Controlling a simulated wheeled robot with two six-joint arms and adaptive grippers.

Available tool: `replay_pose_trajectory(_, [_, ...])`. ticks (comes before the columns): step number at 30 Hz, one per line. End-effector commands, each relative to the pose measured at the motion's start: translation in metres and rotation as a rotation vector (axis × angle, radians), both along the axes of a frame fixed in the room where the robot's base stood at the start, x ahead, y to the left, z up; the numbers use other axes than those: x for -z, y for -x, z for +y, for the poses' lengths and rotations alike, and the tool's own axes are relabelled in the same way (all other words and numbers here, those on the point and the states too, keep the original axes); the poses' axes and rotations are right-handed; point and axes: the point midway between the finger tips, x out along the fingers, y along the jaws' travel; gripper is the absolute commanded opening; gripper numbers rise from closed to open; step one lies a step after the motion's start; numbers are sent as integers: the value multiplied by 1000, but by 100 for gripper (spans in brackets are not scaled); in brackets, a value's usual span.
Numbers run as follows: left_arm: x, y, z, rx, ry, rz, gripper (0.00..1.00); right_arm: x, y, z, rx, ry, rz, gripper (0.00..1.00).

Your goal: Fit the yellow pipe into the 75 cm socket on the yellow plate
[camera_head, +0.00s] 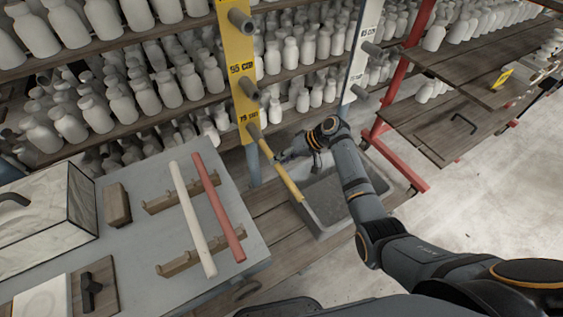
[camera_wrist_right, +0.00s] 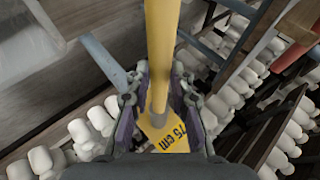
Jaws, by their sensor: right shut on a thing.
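The yellow plate (camera_head: 238,62) stands upright on a post at the shelf front, with grey sockets at several heights. Its lowest socket (camera_head: 254,130) is beside a 75 cm label, readable in the right wrist view (camera_wrist_right: 172,137). My right gripper (camera_head: 281,157) is shut on the yellow pipe (camera_head: 287,180). The pipe slants from the lowest socket down towards the grey bin. In the right wrist view the pipe (camera_wrist_right: 160,45) runs between the fingers (camera_wrist_right: 158,95) and its far end meets the grey socket. I cannot tell how deep it sits. My left gripper is out of view.
A white plate (camera_head: 361,38) with grey sockets stands to the right. A white pipe (camera_head: 192,220) and a red pipe (camera_head: 218,207) lie on wooden rests on the grey table (camera_head: 140,240). A grey bin (camera_head: 335,203) is below my right arm. Shelves hold many bottles.

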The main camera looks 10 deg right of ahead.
Motion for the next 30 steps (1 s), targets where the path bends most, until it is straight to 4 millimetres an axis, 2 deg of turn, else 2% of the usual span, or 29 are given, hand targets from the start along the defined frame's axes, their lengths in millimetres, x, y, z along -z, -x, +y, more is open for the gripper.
replay_pose_trajectory(27, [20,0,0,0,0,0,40,0,-22,8,0,-1,-3,0])
replay_pose_trajectory(28, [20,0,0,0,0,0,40,-1,-22,8,0,-1,-3,24])
replay_pose_trajectory(30, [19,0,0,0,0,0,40,-1,-22,8,0,-1,-2,34])
